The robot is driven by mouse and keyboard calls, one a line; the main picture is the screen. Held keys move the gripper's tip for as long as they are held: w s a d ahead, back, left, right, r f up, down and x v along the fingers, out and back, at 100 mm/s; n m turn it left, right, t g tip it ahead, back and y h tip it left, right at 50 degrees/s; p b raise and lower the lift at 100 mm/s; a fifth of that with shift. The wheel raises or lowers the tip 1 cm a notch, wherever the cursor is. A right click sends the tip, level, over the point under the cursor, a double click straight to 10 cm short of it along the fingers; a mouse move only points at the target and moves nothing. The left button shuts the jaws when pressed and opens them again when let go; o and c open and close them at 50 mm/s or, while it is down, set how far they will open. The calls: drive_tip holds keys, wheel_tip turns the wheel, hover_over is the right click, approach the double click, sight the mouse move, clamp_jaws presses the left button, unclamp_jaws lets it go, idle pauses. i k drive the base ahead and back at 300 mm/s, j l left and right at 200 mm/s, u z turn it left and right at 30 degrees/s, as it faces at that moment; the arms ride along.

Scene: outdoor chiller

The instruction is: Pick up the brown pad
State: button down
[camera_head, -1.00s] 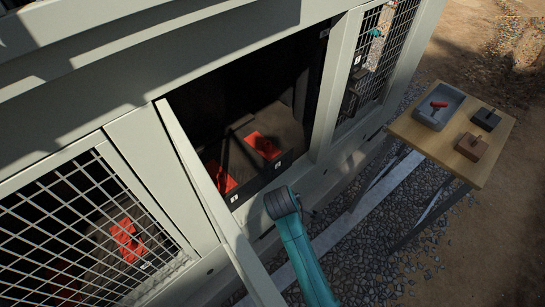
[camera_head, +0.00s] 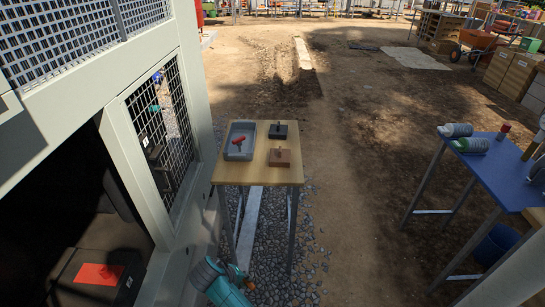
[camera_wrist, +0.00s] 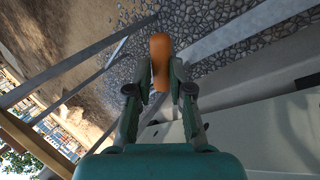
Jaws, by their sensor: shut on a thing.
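The brown pad (camera_head: 279,157), a block with a small upright handle, sits at the front right of the wooden table (camera_head: 262,174). My gripper (camera_wrist: 161,85) is shut on an orange, rounded, elongated thing (camera_wrist: 160,50) that sticks out beyond the fingertips. In the head view my arm is at the bottom, below and in front of the table, with a bit of orange at its end. My gripper is apart from the brown pad. The wrist view does not show the pad.
A black pad (camera_head: 278,131) stands behind the brown one. A grey tray (camera_head: 229,151) holding a red-handled thing is at the left. The chiller cabinet (camera_head: 122,175) with its open bay is close on the left. A blue table (camera_head: 499,165) with bottles stands right; ground between is clear.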

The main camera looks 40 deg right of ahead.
sight(278, 158)
drive_tip(key=k+z, duration=0.15)
drive_tip(key=z, duration=0.2)
drive_tip(key=k+z, duration=0.15)
drive_tip(key=z, duration=0.2)
drive_tip(key=i+l, duration=0.3)
drive_tip(key=i, duration=0.15)
drive_tip(key=i+l, duration=0.35)
drive_tip(key=i+l+z, duration=0.1)
drive_tip(key=i+l, duration=0.2)
drive_tip(key=i, duration=0.25)
